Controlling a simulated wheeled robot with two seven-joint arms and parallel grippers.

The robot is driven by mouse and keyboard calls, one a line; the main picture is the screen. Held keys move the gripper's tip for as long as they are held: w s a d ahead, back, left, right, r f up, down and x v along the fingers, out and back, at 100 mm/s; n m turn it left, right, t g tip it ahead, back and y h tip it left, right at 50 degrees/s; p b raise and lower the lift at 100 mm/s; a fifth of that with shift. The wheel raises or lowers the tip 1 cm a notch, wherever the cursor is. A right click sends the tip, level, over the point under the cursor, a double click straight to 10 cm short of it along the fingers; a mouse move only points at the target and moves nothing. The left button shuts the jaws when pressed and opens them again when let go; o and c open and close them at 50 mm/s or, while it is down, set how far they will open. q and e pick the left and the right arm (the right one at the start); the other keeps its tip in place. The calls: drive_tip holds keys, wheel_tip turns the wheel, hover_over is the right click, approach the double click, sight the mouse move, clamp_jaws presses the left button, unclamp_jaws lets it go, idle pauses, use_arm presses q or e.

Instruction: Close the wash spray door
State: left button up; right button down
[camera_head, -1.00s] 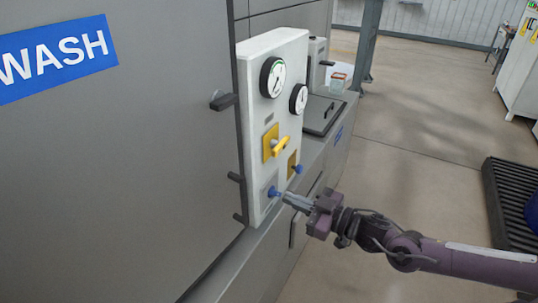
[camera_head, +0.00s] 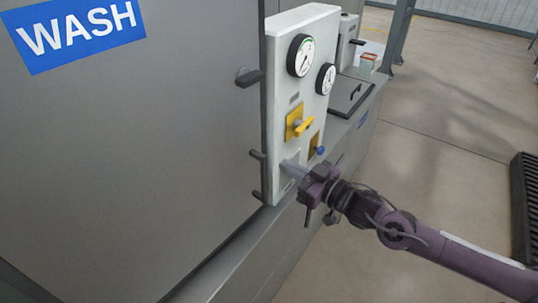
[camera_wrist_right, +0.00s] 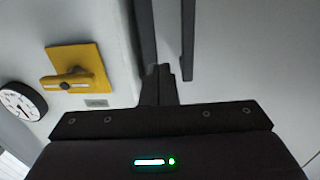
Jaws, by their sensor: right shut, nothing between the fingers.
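A large flat grey face with a blue WASH sign (camera_head: 80,35), which I take to be the wash spray door (camera_head: 130,130), fills the left of the head view. Several black fittings (camera_head: 250,78) stick out along its right edge beside a white control panel (camera_head: 285,70). Whether it is fully shut I cannot tell. My right gripper (camera_head: 287,167) is shut and empty at the lower part of the panel; contact cannot be told. In the right wrist view, its dark fingers (camera_wrist_right: 159,84) point at dark vertical bars (camera_wrist_right: 188,40) beside the panel. My left gripper is not in view.
The panel carries two gauges (camera_head: 301,55), a yellow lever (camera_head: 303,126) and a blue knob (camera_head: 320,150) close to my right gripper. A grey ledge (camera_head: 240,250) runs below. Open floor (camera_head: 450,110) lies to the right.

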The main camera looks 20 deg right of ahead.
sight(259, 151)
drive_tip(key=p+x, duration=0.1)
drive_tip(key=x, duration=0.4)
drive_tip(key=shift+w+a+r+p, duration=0.1)
drive_tip(key=shift+r+p, duration=0.05)
drive_tip(key=shift+p, duration=0.15)
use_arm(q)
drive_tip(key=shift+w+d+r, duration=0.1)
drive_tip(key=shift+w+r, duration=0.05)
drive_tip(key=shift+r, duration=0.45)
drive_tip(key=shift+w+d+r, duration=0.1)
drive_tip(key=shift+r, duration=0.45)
use_arm(e)
drive_tip(key=shift+x, duration=0.8)
